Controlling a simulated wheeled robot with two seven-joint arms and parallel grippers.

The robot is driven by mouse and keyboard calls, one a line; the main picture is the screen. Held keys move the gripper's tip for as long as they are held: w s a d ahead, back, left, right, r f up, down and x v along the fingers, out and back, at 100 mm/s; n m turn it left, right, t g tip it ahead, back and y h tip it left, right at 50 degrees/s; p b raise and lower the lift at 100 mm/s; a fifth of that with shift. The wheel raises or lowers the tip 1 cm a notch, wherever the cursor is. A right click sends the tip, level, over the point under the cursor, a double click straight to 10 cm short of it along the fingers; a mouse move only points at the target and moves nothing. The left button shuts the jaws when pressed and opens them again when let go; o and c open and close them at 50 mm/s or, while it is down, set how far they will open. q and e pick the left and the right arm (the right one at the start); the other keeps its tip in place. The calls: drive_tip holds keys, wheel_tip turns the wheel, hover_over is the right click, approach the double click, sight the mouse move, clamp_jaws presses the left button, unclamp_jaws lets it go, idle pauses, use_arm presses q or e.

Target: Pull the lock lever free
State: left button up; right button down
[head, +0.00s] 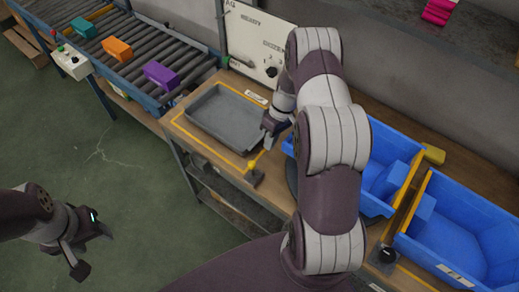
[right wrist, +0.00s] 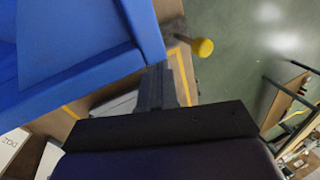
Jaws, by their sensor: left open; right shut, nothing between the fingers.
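A small yellow lever (head: 254,174) stands at the front edge of the workbench, just below the grey tray in the head view. It appears to be the lock lever. In the right wrist view a round yellow knob (right wrist: 203,47) on a darker stem shows beyond my fingers. My right gripper (head: 268,132) is above and behind the lever; its fingers (right wrist: 170,85) are shut and empty, apart from the knob. My left gripper (head: 88,248) is open and empty over the floor at the lower left, far from the bench.
A grey tray (head: 205,127) lies on the workbench (head: 176,116). Two blue bins (head: 440,262) stand at the right, partly hidden by my right arm. A roller conveyor (head: 75,42) carries teal, orange and purple blocks. A white panel (head: 248,35) stands behind the tray.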

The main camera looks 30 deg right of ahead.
sight(254, 163)
drive_tip(key=a+p, duration=0.1)
drive_tip(key=a, duration=0.1)
drive_tip(key=s+a+f+h+p, duration=0.1)
drive_tip(key=a, duration=0.1)
drive_tip(key=s+a+t+h, duration=0.1)
drive_tip(key=a, duration=0.2)
drive_tip(key=shift+s+f+p, duration=0.15)
drive_tip(key=shift+f+p, duration=0.15)
drive_tip(key=shift+p, duration=0.1)
drive_tip(key=shift+s+a+f+b, duration=0.15)
drive_tip(key=shift+s+a+b, duration=0.15)
drive_tip(key=shift+a+b, duration=0.3)
drive_tip(key=shift+s+a+f+b, duration=0.15)
drive_tip(key=shift+s+a+b, duration=0.1)
drive_tip(key=shift+a+b, duration=0.3)
drive_tip(key=shift+d+r, duration=0.1)
